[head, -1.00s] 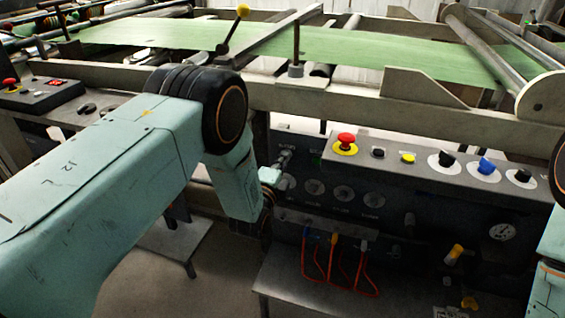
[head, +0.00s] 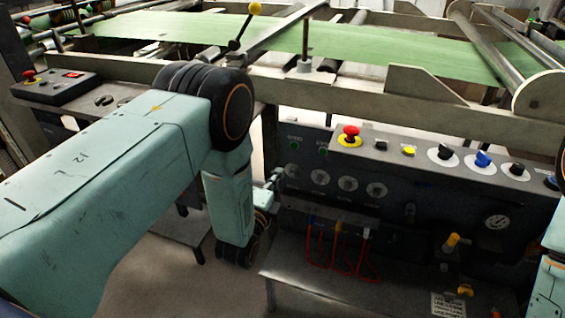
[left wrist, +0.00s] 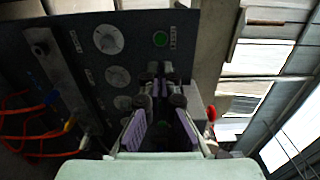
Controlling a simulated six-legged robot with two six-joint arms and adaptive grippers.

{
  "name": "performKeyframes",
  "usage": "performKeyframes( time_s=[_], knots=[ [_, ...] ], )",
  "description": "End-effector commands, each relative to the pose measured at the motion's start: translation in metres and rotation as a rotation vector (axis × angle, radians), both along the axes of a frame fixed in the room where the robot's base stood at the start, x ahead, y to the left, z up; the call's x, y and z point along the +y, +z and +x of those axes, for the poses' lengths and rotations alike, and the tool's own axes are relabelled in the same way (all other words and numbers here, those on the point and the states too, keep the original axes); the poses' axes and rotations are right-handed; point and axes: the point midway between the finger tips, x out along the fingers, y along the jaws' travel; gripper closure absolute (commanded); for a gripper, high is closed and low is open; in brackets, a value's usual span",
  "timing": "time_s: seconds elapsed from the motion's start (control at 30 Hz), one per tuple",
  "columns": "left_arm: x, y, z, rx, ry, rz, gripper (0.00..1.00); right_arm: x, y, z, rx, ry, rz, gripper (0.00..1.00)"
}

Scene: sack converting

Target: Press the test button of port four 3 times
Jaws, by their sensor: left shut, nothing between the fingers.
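My left gripper (head: 275,181) is at the left end of the dark control panel (head: 400,205), beside a row of several pale round discs (head: 348,184). In the left wrist view its fingers (left wrist: 161,72) are together and empty, pointing at the panel. A green round button (left wrist: 160,39) lies just beyond the tips. The discs (left wrist: 117,77) lie left of the fingers. Two green buttons (head: 323,152) show above the discs in the head view. Labels are too small to read, so I cannot tell which part is port four's test button. Contact is unclear. My right gripper is out of view.
A red mushroom button on yellow (head: 350,133) and several knobs, one blue (head: 483,159), line the panel's top. Red hoses (head: 340,255) hang below the discs over a grey shelf (head: 330,283). A machine frame beam (head: 400,110) runs above.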

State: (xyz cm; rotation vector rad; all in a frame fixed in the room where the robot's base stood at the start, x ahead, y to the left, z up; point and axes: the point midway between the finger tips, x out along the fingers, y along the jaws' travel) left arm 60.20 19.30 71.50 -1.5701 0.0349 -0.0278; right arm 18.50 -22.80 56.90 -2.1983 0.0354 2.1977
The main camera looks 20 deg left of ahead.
Motion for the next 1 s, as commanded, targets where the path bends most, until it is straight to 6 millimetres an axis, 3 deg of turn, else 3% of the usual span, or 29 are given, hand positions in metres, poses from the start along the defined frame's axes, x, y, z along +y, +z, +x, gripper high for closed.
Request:
performKeyframes(
  time_s=[0.23, 1.0],
  knots=[
    [0.001, -0.001, -0.021, 0.002, 0.000, 0.000, 1.00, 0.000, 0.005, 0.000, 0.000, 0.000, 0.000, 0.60],
    [0.001, -0.001, -0.023, 0.000, 0.000, 0.000, 1.00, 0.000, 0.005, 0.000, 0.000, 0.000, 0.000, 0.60]
  ],
)
